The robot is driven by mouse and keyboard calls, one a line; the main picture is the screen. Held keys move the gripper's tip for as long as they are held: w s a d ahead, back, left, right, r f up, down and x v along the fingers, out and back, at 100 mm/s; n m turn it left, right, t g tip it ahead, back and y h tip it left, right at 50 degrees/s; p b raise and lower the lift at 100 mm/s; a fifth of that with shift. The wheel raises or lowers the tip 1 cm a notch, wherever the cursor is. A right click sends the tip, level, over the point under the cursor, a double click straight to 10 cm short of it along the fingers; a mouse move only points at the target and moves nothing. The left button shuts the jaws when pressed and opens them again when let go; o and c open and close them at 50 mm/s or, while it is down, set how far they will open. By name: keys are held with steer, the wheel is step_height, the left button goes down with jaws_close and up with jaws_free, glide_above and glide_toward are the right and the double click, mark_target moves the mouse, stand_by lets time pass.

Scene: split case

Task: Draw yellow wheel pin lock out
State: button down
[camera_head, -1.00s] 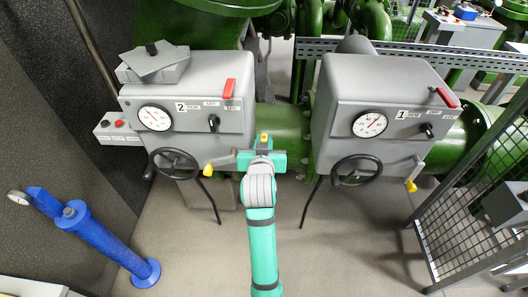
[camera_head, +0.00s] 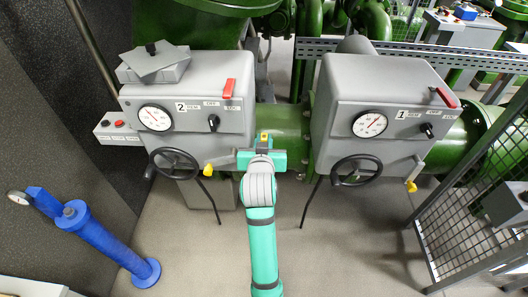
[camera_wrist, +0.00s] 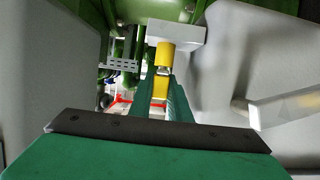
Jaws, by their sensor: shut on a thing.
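The yellow wheel pin lock (camera_wrist: 164,58) shows in the wrist view as a yellow cylinder with a shiny metal band near its lower end, in front of a pale grey block. My gripper (camera_wrist: 160,105) has its green fingers close together around the lower yellow part, shut on it. In the head view my green gripper (camera_head: 262,158) is between the two grey units, to the right of the handwheel (camera_head: 173,163) of unit 2. A yellow knob (camera_head: 208,169) shows by that handwheel. The gripper body hides the contact in the head view.
Grey unit 2 (camera_head: 185,97) is left of my arm and grey unit 1 (camera_head: 372,92) right, with the green pipe (camera_head: 290,118) between them. A blue stand (camera_head: 105,240) is at the lower left. A mesh fence (camera_head: 465,220) is at the right. Floor is bare beside my arm.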

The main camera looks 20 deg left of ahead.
mark_target(264, 137)
steer(key=shift+r, duration=0.1)
steer(key=shift+r, duration=2.65)
steer(key=shift+r, duration=0.1)
